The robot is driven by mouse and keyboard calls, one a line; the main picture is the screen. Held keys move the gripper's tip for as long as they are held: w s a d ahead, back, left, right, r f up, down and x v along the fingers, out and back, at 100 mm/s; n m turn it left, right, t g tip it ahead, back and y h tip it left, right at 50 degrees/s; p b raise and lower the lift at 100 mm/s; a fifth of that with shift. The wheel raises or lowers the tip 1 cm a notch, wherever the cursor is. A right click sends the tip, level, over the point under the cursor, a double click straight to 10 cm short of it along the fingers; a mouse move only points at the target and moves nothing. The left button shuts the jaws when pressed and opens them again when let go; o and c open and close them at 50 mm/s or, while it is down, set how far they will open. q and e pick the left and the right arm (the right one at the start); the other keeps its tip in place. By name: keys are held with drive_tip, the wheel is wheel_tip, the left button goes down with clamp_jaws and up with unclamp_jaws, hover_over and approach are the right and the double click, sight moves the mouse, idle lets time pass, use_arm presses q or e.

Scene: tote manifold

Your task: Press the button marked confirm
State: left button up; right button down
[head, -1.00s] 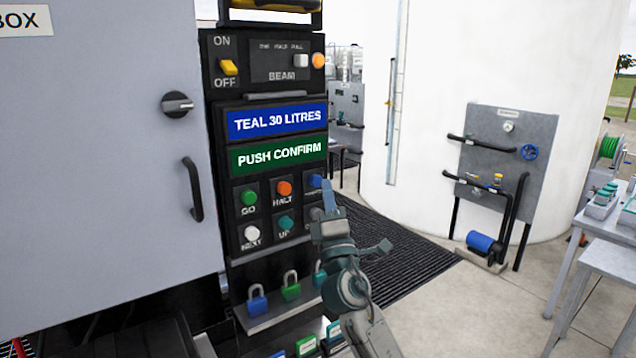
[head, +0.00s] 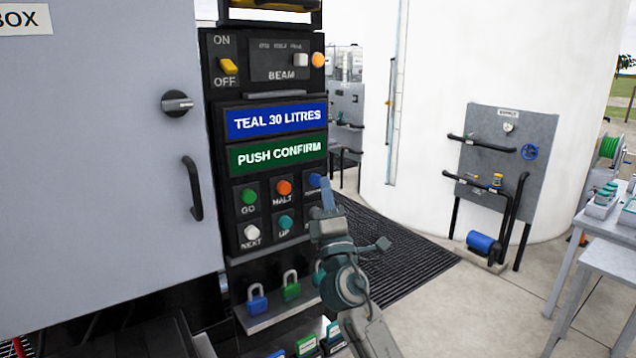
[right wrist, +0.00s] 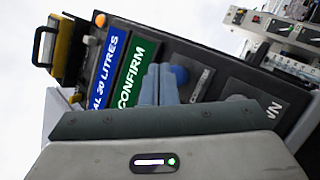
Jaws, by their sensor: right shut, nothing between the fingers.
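The confirm button (head: 314,180) is a round blue button at the upper right of the button panel. In the right wrist view the blue button (right wrist: 180,74) sits just right of my fingertips, with its label partly legible beside it. My right gripper (head: 326,184) is shut and empty, its blue-grey fingers pointing up at the panel beside the button. The closed fingers also show in the right wrist view (right wrist: 158,72). I cannot tell whether the fingertips touch the button or are just short of it. The gripper hides the button below, marked down. My left gripper is not in view.
Green go (head: 249,196), orange halt (head: 284,188), white next (head: 251,232) and teal up (head: 286,223) buttons are close by. A green display (head: 278,155) above reads PUSH CONFIRM. A grey cabinet door (head: 100,200) stands left.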

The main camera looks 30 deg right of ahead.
drive_tip(key=shift+w+y, duration=0.25)
drive_tip(key=shift+y, duration=0.05)
drive_tip(key=shift+w+b, duration=0.3)
drive_tip(key=shift+w, duration=0.3)
idle(0.7)
drive_tip(key=shift+s, duration=1.05)
drive_tip(key=shift+s+d+p, duration=0.2)
drive_tip(key=shift+s+p, duration=0.25)
drive_tip(key=shift+s, duration=2.05)
